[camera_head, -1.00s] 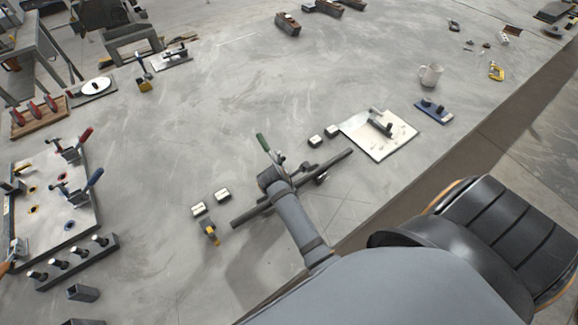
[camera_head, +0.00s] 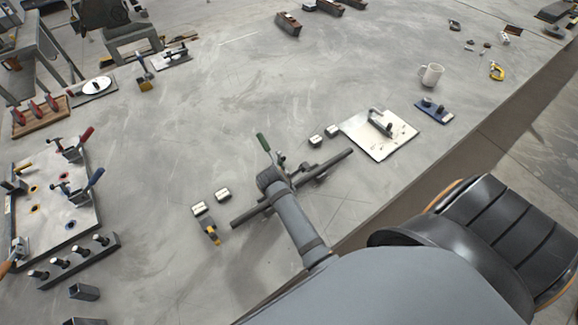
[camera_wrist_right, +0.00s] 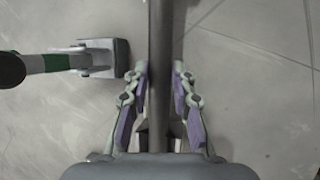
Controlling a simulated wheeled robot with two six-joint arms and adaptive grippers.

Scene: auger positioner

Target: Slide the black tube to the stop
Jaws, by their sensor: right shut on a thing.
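The black tube (camera_head: 248,213) lies slantwise over the floor-grey table in the head view, with its ends showing to the lower left and upper right of my arm. In the right wrist view the tube (camera_wrist_right: 158,40) runs straight up the picture between the fingers. My right gripper (camera_wrist_right: 159,72) is shut on the tube, with a purple-padded finger on each side. My forearm hides most of the gripper in the head view. A green-handled clamp (camera_head: 264,145) stands beside the tube; its handle also shows in the wrist view (camera_wrist_right: 55,62). I cannot make out the stop. My left gripper is not in view.
Small metal blocks (camera_head: 222,195) and (camera_head: 316,141) lie near both tube ends. A yellow-tipped clamp (camera_head: 211,234) is near the lower-left end. A white plate (camera_head: 365,148) lies beyond the upper-right end. A fixture plate (camera_head: 50,225) stands left.

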